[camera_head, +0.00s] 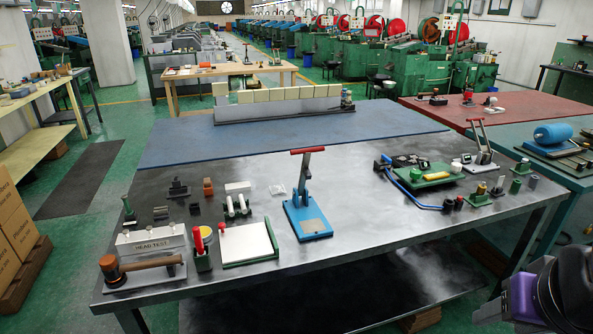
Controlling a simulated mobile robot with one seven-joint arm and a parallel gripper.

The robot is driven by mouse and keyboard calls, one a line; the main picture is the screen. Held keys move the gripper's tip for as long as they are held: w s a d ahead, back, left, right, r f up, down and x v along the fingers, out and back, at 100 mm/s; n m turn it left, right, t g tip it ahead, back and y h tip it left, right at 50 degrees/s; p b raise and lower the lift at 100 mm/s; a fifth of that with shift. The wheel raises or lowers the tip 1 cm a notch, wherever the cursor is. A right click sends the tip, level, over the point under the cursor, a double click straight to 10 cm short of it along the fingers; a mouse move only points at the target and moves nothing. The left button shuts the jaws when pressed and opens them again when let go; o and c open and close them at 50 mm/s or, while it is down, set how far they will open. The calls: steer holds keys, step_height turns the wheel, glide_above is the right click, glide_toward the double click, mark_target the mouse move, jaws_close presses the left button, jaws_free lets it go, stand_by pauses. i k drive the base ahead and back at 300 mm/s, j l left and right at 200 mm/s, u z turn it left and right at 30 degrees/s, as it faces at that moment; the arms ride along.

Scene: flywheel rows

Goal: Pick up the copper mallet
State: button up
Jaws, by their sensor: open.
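The copper mallet (150,264) lies on its side on a pale grey base at the front left corner of the metal workbench (370,262). Its copper-brown head (110,268) is at the left and its wooden handle points right. My gripper (497,308), black and purple, is at the bottom right corner, partly cut off by the frame. It is open and far from the mallet, past the right front side of the bench.
Behind the mallet stands a grey lettered block (150,243). Right of it are a green holder with a red handle (199,240) and a green-edged white plate (247,243). A blue lever press (308,215) stands mid-bench. The bench's front right is clear.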

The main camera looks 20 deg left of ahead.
mark_target(112, 269)
steer(key=u, duration=2.2)
steer(key=i+l, duration=0.1)
steer(key=i, duration=0.4)
steer(key=i+l, duration=0.1)
steer(key=i, duration=0.4)
